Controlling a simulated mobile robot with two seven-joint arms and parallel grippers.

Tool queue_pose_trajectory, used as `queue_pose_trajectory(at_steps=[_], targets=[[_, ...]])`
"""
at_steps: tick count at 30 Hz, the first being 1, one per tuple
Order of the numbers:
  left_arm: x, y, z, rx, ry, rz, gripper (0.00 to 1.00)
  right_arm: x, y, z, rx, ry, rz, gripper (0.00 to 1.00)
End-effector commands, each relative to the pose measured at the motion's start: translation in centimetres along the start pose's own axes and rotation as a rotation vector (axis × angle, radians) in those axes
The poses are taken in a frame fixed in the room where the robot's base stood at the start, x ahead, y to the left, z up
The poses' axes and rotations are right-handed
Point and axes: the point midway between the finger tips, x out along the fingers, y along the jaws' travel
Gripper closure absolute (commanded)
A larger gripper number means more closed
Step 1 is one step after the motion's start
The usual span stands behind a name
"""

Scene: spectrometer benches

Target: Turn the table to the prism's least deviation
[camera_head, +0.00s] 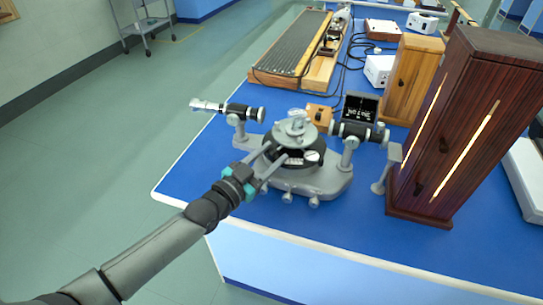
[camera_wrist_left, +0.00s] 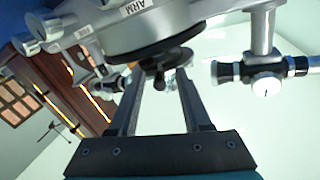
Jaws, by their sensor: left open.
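The spectrometer (camera_head: 318,180) stands on the blue bench with its grey round table (camera_head: 295,131) in the middle. A small clear piece, seemingly the prism (camera_head: 297,114), sits on top of the table. One tube (camera_head: 243,111) points left and another tube (camera_head: 358,131) sits on the right. My left gripper (camera_head: 275,155) is open at the near side of the instrument, below the table. In the left wrist view its fingers (camera_wrist_left: 158,78) stand either side of a small dark knob (camera_wrist_left: 174,57) under the black disc; contact cannot be told. My right gripper is out of view.
A dark wooden lamp cabinet (camera_head: 468,125) with glowing slits stands to the right, with a small grey stand (camera_head: 386,168) beside it. A black panel (camera_head: 361,106) with white marks stands behind the right tube. A grating-like wooden apparatus (camera_head: 295,50) lies behind. The bench's left front corner is clear.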

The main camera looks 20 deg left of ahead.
Motion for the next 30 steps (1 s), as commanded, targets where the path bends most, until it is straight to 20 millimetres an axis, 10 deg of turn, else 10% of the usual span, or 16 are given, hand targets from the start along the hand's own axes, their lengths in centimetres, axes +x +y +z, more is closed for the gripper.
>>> queue_pose_trajectory(at_steps=[10,23,30], targets=[[0.34,0.03,-0.02,0.0,0.0,0.001,0.52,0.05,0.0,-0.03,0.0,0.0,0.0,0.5],[0.31,0.01,-0.01,0.0,0.0,0.0,0.99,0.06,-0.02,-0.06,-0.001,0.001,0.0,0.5],[0.3,0.01,0.0,0.0,-0.001,0.001,1.0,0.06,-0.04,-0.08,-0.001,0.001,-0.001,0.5]])
